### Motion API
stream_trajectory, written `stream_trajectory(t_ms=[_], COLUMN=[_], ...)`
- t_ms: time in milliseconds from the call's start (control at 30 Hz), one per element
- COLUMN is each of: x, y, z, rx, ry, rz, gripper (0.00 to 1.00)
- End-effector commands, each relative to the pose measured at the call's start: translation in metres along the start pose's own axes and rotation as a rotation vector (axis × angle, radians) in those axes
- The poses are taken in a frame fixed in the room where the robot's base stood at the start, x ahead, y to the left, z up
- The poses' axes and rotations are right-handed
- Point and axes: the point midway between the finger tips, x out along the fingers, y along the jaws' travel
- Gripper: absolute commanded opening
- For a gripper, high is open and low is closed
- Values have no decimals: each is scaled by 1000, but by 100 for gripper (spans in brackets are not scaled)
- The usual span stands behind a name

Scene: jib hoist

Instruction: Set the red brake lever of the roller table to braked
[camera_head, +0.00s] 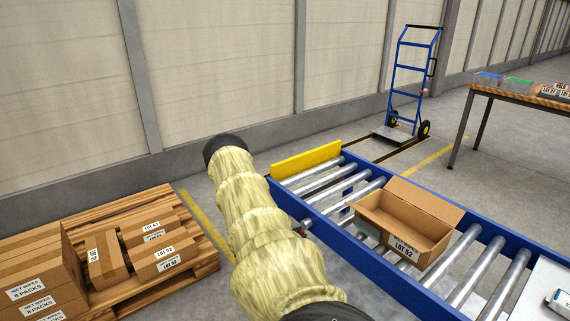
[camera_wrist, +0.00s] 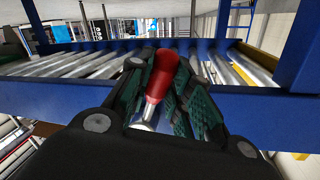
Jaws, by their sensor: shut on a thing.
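The red brake lever (camera_wrist: 163,75) shows in the wrist view, with a rounded red grip on a silver shank. It stands between the two green-padded fingers of my gripper (camera_wrist: 167,88), which is shut on it. The lever leans a little to the right in that view, in front of the blue side rail (camera_wrist: 262,103) of the roller table. In the head view the roller table (camera_head: 372,272) runs from the middle to the lower right. My sleeved arm hides most of the gripper and lever there. No brake marking is readable.
An open cardboard box (camera_head: 408,222) labelled LOT 52 sits on the rollers. A yellow end stop (camera_head: 306,160) closes the table's far end. A pallet (camera_head: 203,262) with cartons stands left of my arm. A blue hand truck (camera_head: 409,85) and a workbench (camera_head: 515,98) stand behind.

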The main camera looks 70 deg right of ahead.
Motion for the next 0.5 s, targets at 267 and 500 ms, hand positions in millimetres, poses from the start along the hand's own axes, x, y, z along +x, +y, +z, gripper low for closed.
stream_trajectory(t_ms=[267,500], x=[1,1], y=[3,3], z=[1,1], rx=[-10,-10], ry=[-3,-3], rz=[5,5], gripper=[0,30])
